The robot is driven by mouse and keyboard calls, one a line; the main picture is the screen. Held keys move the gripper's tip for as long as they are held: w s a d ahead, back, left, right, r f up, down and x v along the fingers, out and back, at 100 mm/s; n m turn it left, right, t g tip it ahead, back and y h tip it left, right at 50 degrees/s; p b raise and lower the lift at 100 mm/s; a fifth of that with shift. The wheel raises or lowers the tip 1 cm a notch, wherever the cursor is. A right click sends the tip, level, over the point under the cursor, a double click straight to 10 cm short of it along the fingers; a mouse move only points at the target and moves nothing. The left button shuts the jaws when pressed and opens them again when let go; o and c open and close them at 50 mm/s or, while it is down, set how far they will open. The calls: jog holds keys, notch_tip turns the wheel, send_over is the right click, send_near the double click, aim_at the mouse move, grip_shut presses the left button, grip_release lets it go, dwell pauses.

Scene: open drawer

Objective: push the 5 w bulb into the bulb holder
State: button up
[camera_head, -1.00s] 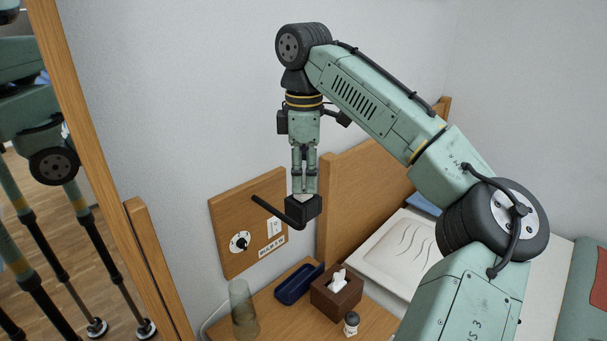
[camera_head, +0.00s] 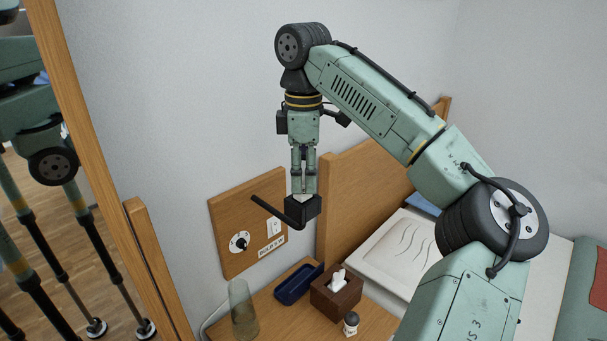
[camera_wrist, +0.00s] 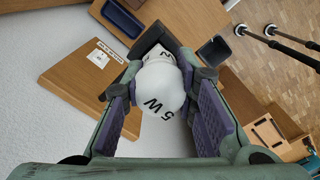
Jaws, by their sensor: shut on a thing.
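The 5 w bulb (camera_wrist: 162,92) is white and round, with black "5 W" lettering facing the wrist camera. My gripper (camera_head: 304,180) points straight down and is shut on the bulb, with purple pads on both sides of it in the wrist view (camera_wrist: 163,100). The black bulb holder (camera_head: 303,209) sits at the end of a dark arm from the wooden wall panel, directly under my fingertips. In the wrist view the holder (camera_wrist: 152,37) shows behind the bulb. The bulb's base is hidden, so I cannot tell how deep it sits in the holder.
The wooden wall panel (camera_head: 228,222) carries a dial and a switch. Below, a bedside table holds a glass (camera_head: 242,310), a blue tray (camera_head: 298,284), a brown tissue box (camera_head: 335,297) and a small jar (camera_head: 351,324). A bed with a pillow (camera_head: 400,243) is at right.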

jog(key=shift+f, duration=0.65)
jog(key=o, duration=1.1)
jog(key=shift+r, duration=0.1)
notch_tip(320, 180, up, 7)
jog(key=shift+r, duration=0.15)
